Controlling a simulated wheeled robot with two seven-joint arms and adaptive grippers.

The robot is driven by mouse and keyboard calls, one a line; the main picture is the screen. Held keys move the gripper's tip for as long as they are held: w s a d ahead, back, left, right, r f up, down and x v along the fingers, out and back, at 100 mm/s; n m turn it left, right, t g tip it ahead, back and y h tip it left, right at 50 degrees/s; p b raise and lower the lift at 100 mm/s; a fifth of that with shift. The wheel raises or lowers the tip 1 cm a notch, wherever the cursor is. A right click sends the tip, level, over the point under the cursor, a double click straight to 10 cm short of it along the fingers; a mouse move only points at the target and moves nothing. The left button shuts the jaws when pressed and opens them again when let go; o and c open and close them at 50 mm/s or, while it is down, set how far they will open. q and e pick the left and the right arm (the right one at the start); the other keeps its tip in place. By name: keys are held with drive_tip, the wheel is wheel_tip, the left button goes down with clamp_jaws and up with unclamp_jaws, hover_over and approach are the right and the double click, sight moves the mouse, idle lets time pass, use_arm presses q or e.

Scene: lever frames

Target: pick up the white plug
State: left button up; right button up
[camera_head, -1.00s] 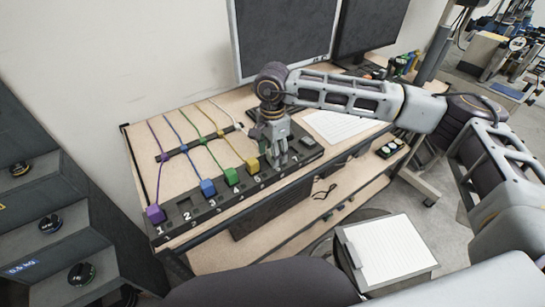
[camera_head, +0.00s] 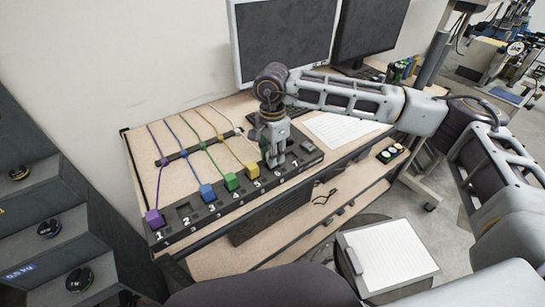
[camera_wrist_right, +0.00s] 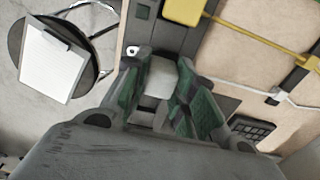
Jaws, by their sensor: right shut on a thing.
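The white plug (camera_wrist_right: 160,77) sits between the green-padded fingers of my right gripper (camera_wrist_right: 160,95) in the right wrist view. The fingers are shut on it from both sides. In the head view my right gripper (camera_head: 275,162) points down at the dark numbered strip, near slots 5 and 6, and hides the plug. Whether the plug still touches the strip cannot be told. A white cable (camera_wrist_right: 283,99) shows to the right in the wrist view. My left gripper is not in view.
The dark socket strip (camera_head: 183,212) runs along the desk's front edge. Purple (camera_head: 154,218), blue (camera_head: 207,192), green (camera_head: 231,181) and yellow (camera_head: 253,170) plugs stand on it, the yellow one closest to my gripper. Monitors (camera_head: 285,40) stand behind. A clipboard (camera_head: 390,255) lies below in front.

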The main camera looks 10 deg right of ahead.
wheel_tip(320, 180, up, 9)
drive_tip(key=shift+f+b, duration=0.1)
drive_tip(key=shift+b, duration=0.3)
idle(0.6)
